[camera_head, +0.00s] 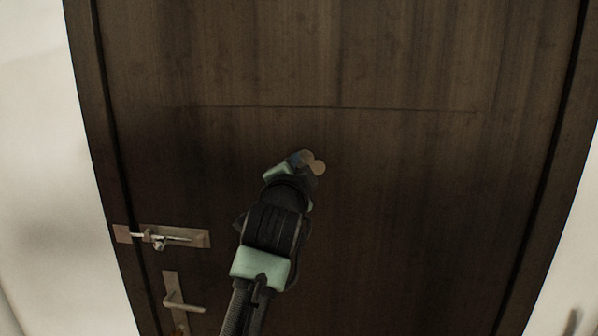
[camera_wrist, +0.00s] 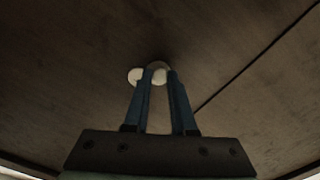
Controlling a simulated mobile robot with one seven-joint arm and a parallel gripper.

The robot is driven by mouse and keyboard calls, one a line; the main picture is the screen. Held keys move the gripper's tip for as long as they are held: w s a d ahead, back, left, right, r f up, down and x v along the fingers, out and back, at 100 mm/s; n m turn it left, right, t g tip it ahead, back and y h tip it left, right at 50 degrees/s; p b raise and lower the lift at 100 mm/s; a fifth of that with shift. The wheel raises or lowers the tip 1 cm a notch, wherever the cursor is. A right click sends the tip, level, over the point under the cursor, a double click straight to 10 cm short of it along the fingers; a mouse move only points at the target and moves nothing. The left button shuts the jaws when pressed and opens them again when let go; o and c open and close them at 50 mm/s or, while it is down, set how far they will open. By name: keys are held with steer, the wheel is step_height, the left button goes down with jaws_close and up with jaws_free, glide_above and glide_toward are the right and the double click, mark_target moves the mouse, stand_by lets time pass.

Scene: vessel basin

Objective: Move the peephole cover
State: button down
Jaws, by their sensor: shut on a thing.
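The peephole cover (camera_head: 318,167) shows as a small pale tan disc on the dark wooden door (camera_head: 400,200), just right of my fingertips. A second round piece (camera_head: 308,155) overlaps it at the upper left, partly hidden by my gripper (camera_head: 301,160). In the wrist view one pale disc (camera_wrist: 135,76) lies left of the left finger. The other round piece (camera_wrist: 158,69) is at the blue fingertips of my gripper (camera_wrist: 159,78) and shows between them. The fingers are closed on the cover assembly; exactly which edge they grip is hard to tell.
A sliding bolt (camera_head: 170,238) is mounted at the door's left, above a lever handle (camera_head: 180,304). A thin horizontal groove (camera_head: 340,108) crosses the door above my gripper. The door face to the right is flat and clear.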

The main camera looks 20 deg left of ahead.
stand_by(0.4)
steer(key=c, duration=0.7)
jaws_free()
steer(key=shift+c, duration=0.2)
steer(key=b+v, duration=0.5)
steer(key=v, duration=0.8)
steer(key=shift+r, duration=0.1)
